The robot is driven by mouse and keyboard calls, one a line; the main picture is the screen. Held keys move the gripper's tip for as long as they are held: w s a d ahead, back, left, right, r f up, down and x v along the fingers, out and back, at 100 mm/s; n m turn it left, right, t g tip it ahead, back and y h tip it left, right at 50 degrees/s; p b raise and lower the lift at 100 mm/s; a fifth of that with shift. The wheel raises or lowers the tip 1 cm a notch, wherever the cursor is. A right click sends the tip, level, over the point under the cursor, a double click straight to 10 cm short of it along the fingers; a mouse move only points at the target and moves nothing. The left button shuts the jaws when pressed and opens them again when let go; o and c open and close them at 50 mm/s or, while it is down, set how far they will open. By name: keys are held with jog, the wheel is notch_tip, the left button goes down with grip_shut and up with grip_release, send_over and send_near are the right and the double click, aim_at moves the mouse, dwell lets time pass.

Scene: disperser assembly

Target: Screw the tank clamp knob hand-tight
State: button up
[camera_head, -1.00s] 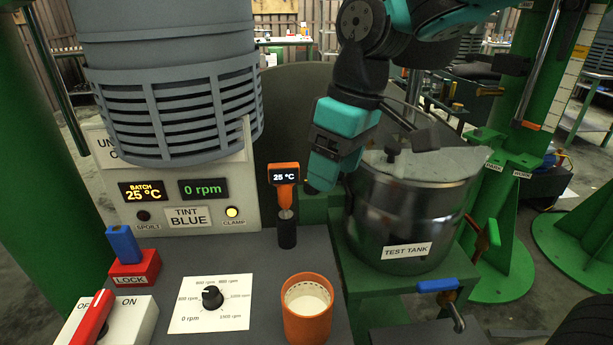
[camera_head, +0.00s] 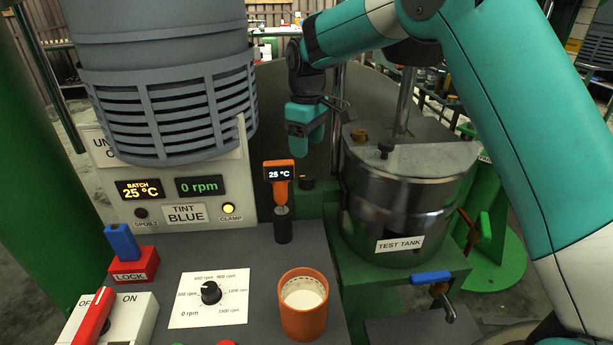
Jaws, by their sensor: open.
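My gripper (camera_head: 301,152) hangs pointing down, left of the steel test tank (camera_head: 385,215) and behind the orange thermometer. Nothing shows held in it, and its fingertips are small in the view. A small dark knob (camera_head: 307,183) sits below it, just left of the tank; the gripper is apart from it. Whether this is the clamp knob I cannot tell for sure. The tank stands upright on a green stand (camera_head: 400,290), with a pale lid (camera_head: 430,160) and a shaft going in. The yellow lamp labelled CLAMP (camera_head: 228,208) is lit.
An orange cup (camera_head: 303,318), a speed dial (camera_head: 211,292) and a lock box (camera_head: 135,265) are on the panel. A blue handle (camera_head: 431,277) projects from the stand's front.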

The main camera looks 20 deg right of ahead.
aim_at(307, 175)
notch_tip(307, 175, down, 10)
jog(key=shift+r+p, duration=0.1)
jog(key=shift+p, duration=0.4)
jog(key=c, duration=0.9)
jog(key=shift+r+m, duration=0.1)
jog(key=shift+m, duration=0.3)
jog(key=m+p, duration=0.1)
jog(key=m, duration=0.3)
jog(key=shift+m, duration=0.3)
jog(key=m, duration=0.4)
jog(key=shift+w+m, duration=0.1)
jog(key=shift+m, duration=0.3)
